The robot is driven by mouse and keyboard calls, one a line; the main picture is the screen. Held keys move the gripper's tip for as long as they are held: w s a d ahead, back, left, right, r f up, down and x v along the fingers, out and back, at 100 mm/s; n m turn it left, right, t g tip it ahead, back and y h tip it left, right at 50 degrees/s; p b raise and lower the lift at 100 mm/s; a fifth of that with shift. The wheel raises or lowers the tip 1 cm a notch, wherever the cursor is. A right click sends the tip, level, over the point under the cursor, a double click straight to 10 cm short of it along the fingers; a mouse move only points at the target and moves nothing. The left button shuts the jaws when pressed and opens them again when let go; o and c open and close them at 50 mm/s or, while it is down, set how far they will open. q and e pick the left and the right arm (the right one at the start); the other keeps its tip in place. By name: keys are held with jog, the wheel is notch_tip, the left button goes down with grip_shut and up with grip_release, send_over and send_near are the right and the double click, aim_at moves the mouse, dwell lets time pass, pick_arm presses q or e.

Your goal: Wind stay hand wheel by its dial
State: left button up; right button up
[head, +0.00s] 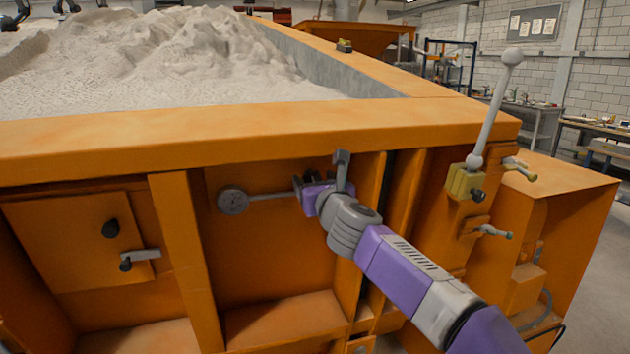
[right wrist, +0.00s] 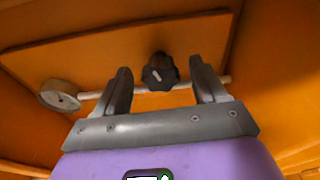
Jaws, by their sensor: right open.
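The stay hand wheel (right wrist: 160,73) is a dark lobed knob with a white mark, in the right wrist view. It sits on a pale horizontal rod in front of an orange panel. The round grey dial (right wrist: 59,95) is at the rod's left end; it also shows in the head view (head: 233,200), left of my gripper. My right gripper (right wrist: 162,82) is open, with one finger on each side of the hand wheel in the picture. I cannot tell whether they touch it. My left gripper is out of view.
The orange rim (head: 250,130) of the sandbed overhangs my gripper, with pale sand (head: 160,60) behind it. Orange upright ribs (head: 186,255) flank the recess. A lever with a white ball (head: 512,57) stands at the right corner. A hatch (head: 75,240) with dark knobs is at left.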

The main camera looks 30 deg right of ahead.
jog(key=shift+w, duration=0.25)
jog(key=c, duration=1.1)
jog(key=shift+o, duration=0.2)
jog(key=shift+n, duration=0.3)
